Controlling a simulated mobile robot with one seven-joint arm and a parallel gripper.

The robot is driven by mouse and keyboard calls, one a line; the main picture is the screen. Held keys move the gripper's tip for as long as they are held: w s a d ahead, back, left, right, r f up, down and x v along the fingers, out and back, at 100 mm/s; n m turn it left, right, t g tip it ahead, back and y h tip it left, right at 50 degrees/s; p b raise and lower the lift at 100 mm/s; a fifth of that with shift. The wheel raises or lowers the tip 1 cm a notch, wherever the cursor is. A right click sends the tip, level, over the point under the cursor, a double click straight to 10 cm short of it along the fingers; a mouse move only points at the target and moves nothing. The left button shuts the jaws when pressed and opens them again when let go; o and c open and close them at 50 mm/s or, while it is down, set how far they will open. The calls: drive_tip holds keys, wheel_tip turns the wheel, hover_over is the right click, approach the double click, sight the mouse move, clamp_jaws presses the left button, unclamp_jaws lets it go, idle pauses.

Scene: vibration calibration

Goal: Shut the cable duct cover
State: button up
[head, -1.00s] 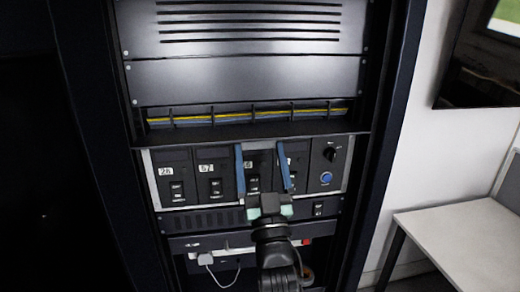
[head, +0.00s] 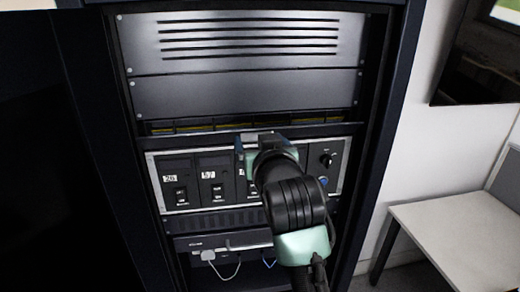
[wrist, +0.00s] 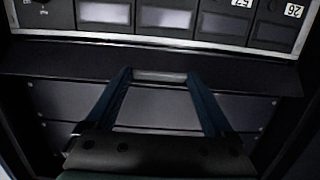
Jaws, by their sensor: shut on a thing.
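The cable duct cover (head: 195,135) is a long dark strip across the rack, above the numbered modules. It is tilted up partway, and a narrow band of the yellow cable (head: 190,129) shows over its upper edge. My gripper (head: 256,138) is at the middle of the cover, its blue fingers either side of a light grey tab (wrist: 160,75) and shut on it. In the wrist view, which is upside down, the cover (wrist: 60,65) runs across the picture beyond the fingers. My wrist hides part of the cover's right half in the head view.
The module row (head: 205,180) with switches and a knob lies just below the cover. A vented panel (head: 250,40) and a plain panel (head: 245,92) are above. Rack posts stand on both sides. A white table (head: 460,235) and a wall screen (head: 485,60) are at right.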

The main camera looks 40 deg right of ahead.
drive_tip(key=shift+w+d+r+g+y, duration=0.3)
drive_tip(key=shift+w+r+g+y, duration=0.3)
drive_tip(key=shift+g, duration=0.55)
drive_tip(key=shift+w+d+r+g+y, duration=0.35)
drive_tip(key=shift+r+g+y, duration=0.4)
drive_tip(key=shift+g, duration=0.35)
drive_tip(key=shift+w+d+r+g+y, duration=0.25)
drive_tip(key=shift+w+r+g+y, duration=0.4)
drive_tip(key=shift+g, duration=0.5)
drive_tip(key=shift+s+f, duration=0.1)
drive_tip(key=shift+f, duration=0.05)
drive_tip(key=o, duration=1.1)
